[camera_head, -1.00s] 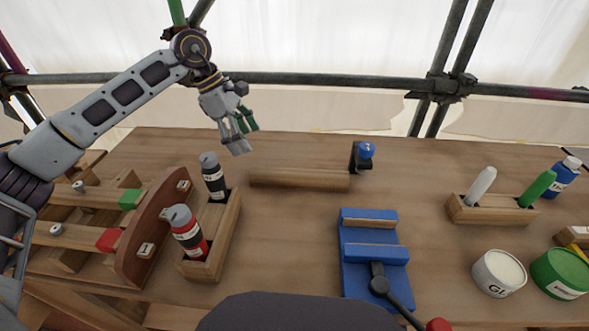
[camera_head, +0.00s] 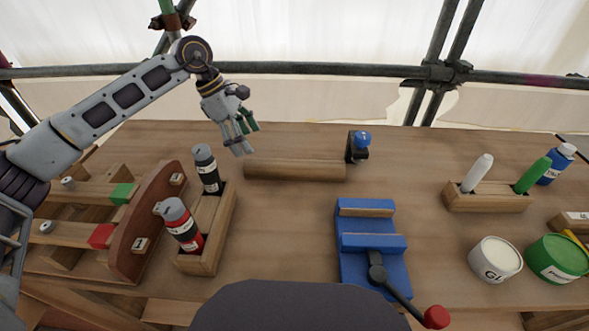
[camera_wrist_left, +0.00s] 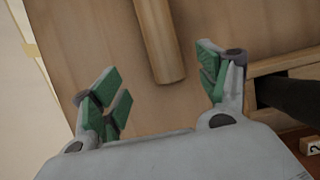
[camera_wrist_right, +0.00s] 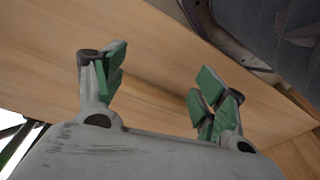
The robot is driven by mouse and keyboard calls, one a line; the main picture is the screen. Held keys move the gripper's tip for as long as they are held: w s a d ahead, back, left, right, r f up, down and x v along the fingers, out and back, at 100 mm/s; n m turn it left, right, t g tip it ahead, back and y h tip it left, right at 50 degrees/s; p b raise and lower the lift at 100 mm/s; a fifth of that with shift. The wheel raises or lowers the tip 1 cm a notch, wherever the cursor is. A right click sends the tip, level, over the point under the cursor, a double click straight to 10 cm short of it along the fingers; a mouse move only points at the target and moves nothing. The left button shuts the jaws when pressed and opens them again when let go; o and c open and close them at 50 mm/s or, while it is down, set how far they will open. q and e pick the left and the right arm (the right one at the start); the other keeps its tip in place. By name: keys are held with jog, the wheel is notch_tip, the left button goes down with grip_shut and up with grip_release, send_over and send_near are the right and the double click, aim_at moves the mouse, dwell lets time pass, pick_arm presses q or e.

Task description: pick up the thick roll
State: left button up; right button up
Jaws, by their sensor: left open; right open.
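The thick roll (camera_head: 295,170) looks like a plain wooden cylinder. It lies lengthwise across the back middle of the workbench in the head view. Its near end also shows in the left wrist view (camera_wrist_left: 160,50), between and beyond the open fingers. My left gripper (camera_head: 245,138) is open and empty, above and just behind the roll's left end, apart from it. My right gripper (camera_wrist_right: 162,72) is open and empty over bare wood in the right wrist view. It does not show in the head view.
A wooden holder (camera_head: 213,240) with a black bottle (camera_head: 206,172) and a red-black bottle (camera_head: 181,226) stands front left of the roll. A blue-topped black item (camera_head: 357,146) is close to its right end. A blue vise (camera_head: 366,262) stands in front. The bench between is clear.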

aim_at(260, 160)
pick_arm(q)
jog(key=x, duration=0.3)
jog(key=shift+d+f, duration=0.1)
jog(key=shift+f, duration=0.15)
jog(key=shift+d+f, duration=0.1)
jog(key=shift+f, duration=0.15)
jog(key=shift+d+f, duration=0.1)
jog(key=shift+f, duration=0.15)
pick_arm(e)
jog(key=shift+s+a+r, duration=0.15)
jog(key=shift+s+r, duration=0.05)
jog(key=shift+r, duration=0.25)
jog(key=shift+w, duration=0.15)
pick_arm(q)
jog(key=shift+s+d+f+b, duration=0.15)
jog(key=shift+d+f+b, duration=0.15)
jog(key=shift+f, duration=0.25)
jog(key=x, duration=0.2)
jog(key=shift+s+d+f+b, duration=0.15)
jog(key=shift+s+f+b, duration=0.05)
jog(key=shift+f+b, duration=0.15)
jog(key=shift+d+f, duration=0.25)
jog(key=shift+f, duration=0.35)
pick_arm(e)
jog(key=shift+w+a+r, duration=0.15)
jog(key=shift+w+r, duration=0.2)
jog(key=shift+r, duration=0.4)
